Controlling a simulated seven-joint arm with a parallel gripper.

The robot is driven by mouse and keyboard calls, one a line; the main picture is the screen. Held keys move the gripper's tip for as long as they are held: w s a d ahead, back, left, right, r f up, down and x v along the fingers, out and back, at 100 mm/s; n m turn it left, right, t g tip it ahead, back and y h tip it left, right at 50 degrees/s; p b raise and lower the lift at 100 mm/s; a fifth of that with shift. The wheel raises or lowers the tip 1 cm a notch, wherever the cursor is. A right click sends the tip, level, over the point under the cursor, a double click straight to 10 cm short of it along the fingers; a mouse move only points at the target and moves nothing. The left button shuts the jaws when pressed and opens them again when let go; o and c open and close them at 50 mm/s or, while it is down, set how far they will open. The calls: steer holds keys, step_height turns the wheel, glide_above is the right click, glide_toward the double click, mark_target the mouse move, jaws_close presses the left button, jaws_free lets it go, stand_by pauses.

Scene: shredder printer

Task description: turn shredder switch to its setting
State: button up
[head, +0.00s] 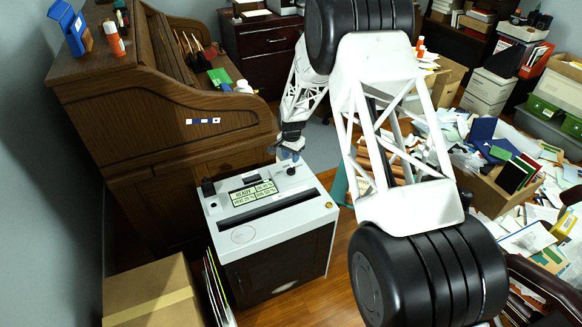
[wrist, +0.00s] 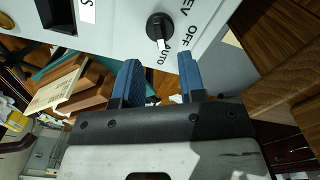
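The shredder (head: 285,245) is a white-topped dark cabinet in the head view, with a slot and a small display (head: 254,192) on top. Its switch (wrist: 159,28) is a round black knob in the wrist view, with labels OFF and AUTO beside it and a partly cut-off label ending in EV. The knob's white mark points towards AUTO. My gripper (wrist: 160,72) is open, its two blue fingers apart with nothing between them. The fingertips lie just short of the knob in the picture, apart from it. In the head view my gripper (head: 291,150) is at the shredder's far edge.
A wooden roll-top desk (head: 180,130) stands left of and behind the shredder. A cardboard box (head: 150,295) and upright folders (head: 216,285) stand at its near left. Paper piles (head: 515,215) and boxes crowd the right. My arm hides part of the middle.

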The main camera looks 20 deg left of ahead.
mark_target(291, 168)
steer(key=shift+f, duration=3)
steer(key=shift+c, duration=0.3)
jaws_close()
